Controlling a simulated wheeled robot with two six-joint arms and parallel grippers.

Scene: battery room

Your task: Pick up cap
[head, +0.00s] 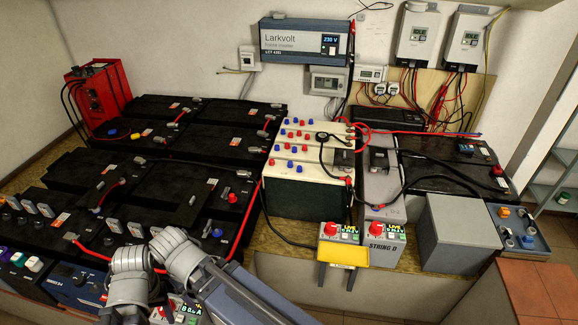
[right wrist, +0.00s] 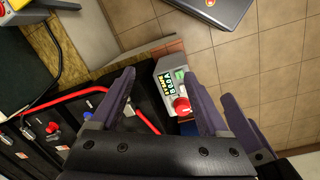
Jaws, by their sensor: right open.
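Several small red and blue caps sit on the batteries, and I cannot tell which one the task means. In the head view a red cap (head: 232,198) and a blue cap (head: 217,232) stand on black batteries at the left. In the right wrist view a red cap (right wrist: 51,128) and a blue cap (right wrist: 87,115) lie left of my right gripper (right wrist: 163,80). The gripper is open with nothing held. A grey switch box (right wrist: 168,78) with a red knob (right wrist: 181,105) shows between and beyond its fingers. My left gripper is not seen.
A red cable (right wrist: 88,93) runs across the black batteries close to the right gripper. White batteries (head: 300,188), a yellow tray (head: 342,254) and a grey box (head: 458,232) stand to the right in the head view. Tiled floor (right wrist: 265,55) lies beyond the bench edge.

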